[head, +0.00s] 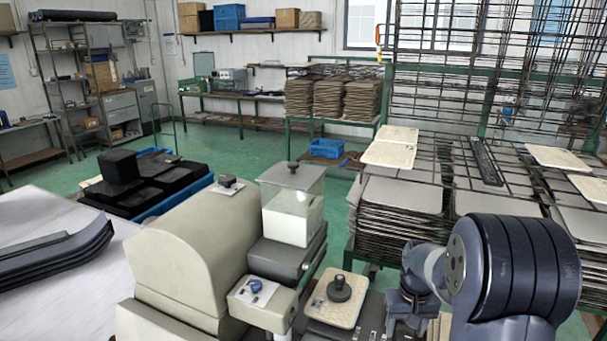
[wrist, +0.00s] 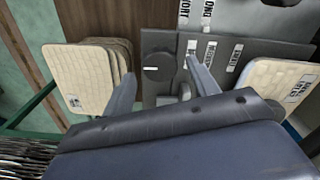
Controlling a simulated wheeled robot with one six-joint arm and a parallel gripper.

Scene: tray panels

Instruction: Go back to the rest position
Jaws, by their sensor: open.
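My gripper (wrist: 160,72) is open in the wrist view, with its two fingers apart and nothing visible between them. Beyond the fingers is a dark grey surface with a round black knob (wrist: 157,67) and white labels. A stack of cream panels (wrist: 88,78) lies left of the fingers, and another cream panel (wrist: 262,84) with a label lies to the right. In the head view my arm is at the lower right, and its dark wrist end hangs beside a cream panel with a black knob (head: 339,289). The fingertips are not clear there.
A beige machine (head: 185,250) with a clear-topped box (head: 292,208) stands at the centre front. Stacked trays (head: 400,225) with cream panels (head: 388,155) on top fill racks on the right. A pale table (head: 40,290) is at the left. Green floor (head: 250,155) is open behind.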

